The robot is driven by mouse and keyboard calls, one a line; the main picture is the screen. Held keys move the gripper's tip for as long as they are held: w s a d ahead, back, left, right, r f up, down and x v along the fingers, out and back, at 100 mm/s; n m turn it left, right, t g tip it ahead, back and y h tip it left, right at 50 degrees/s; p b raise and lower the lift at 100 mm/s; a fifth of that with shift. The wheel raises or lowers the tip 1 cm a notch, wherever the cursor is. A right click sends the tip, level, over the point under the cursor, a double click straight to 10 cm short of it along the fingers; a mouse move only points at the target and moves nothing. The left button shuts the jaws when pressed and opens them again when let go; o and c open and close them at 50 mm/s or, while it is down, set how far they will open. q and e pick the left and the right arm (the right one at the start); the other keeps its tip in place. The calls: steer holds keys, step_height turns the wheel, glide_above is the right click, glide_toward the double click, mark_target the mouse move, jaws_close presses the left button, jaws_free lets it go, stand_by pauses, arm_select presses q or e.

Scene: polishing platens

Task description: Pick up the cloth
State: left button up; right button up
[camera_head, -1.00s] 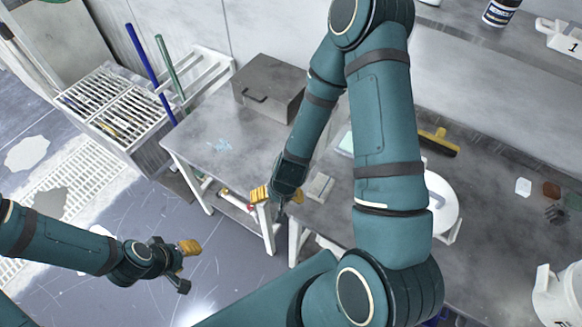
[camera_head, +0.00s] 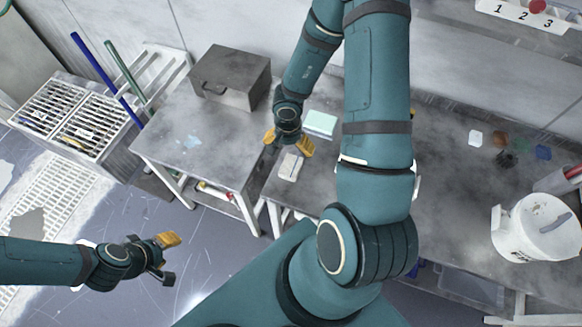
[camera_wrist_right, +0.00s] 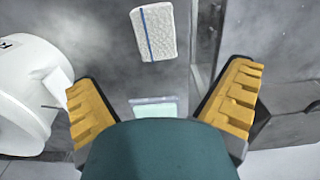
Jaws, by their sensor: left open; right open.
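The cloth (camera_head: 290,166) is a small whitish rectangle lying flat near the front left edge of the long grey bench (camera_head: 450,190). In the right wrist view the cloth (camera_wrist_right: 153,32) is white with a blue stripe, at the top middle. My right gripper (camera_head: 287,143) is open and empty, its yellow fingers pointing down just behind the cloth in the head view. In the wrist view its fingers (camera_wrist_right: 165,100) are spread wide and the cloth lies beyond them, untouched. My left gripper (camera_head: 168,259) is open and empty over the floor at the lower left.
A pale green pad (camera_head: 320,123) lies behind the cloth. A grey box (camera_head: 231,77) stands on the lower side table (camera_head: 165,150). A white bucket (camera_head: 535,228) stands at the right. My right arm hides the middle of the bench.

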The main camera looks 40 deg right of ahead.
mark_target(291, 165)
step_height(291, 165, down, 7)
steer(key=b, duration=0.4)
steer(key=shift+f, duration=0.1)
steer(key=f+b, duration=0.4)
steer(key=f, duration=0.1)
steer(key=shift+s+d+f+b, duration=0.1)
steer(key=shift+s+d+b, duration=0.15)
steer(key=shift+b, duration=0.15)
arm_select(q)
step_height(291, 165, down, 10)
steer(key=s, duration=0.1)
steer(key=shift+d, duration=0.3)
arm_select(e)
steer(key=c, duration=1.2)
